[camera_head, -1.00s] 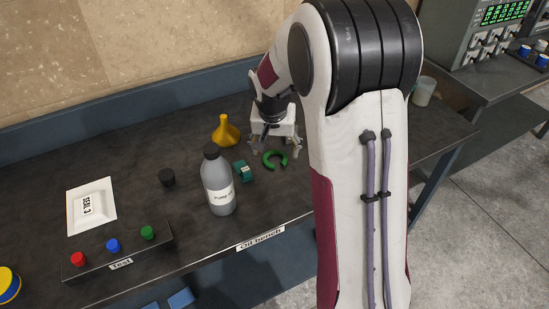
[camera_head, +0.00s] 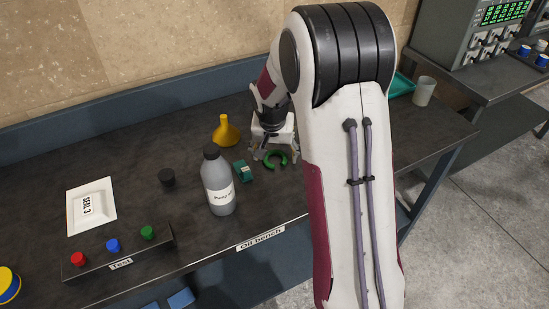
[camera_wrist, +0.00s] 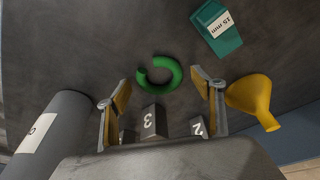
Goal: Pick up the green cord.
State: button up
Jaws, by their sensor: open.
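The green cord (camera_head: 276,159) is a thick, open C-shaped ring lying on the dark bench, right of the pump bottle. It also shows in the wrist view (camera_wrist: 160,86), just beyond and between my gripper's two fingertips. My gripper (camera_head: 270,153) is over the bench behind the cord, with its fingers spread wide. In the wrist view my gripper (camera_wrist: 162,92) is open and empty. The fingers are on either side of the cord and appear apart from it. How high the fingertips are above the bench I cannot tell.
A grey pump bottle (camera_head: 218,186), a teal "15 mm" block (camera_head: 243,171) and a yellow funnel (camera_head: 226,131) stand close by. Numbered grey blocks (camera_wrist: 154,122) show between my fingers.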

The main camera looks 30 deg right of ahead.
aim_at(275, 162)
jog(key=c, duration=1.1)
jog(key=shift+r, duration=0.1)
jog(key=shift+r, duration=4.95)
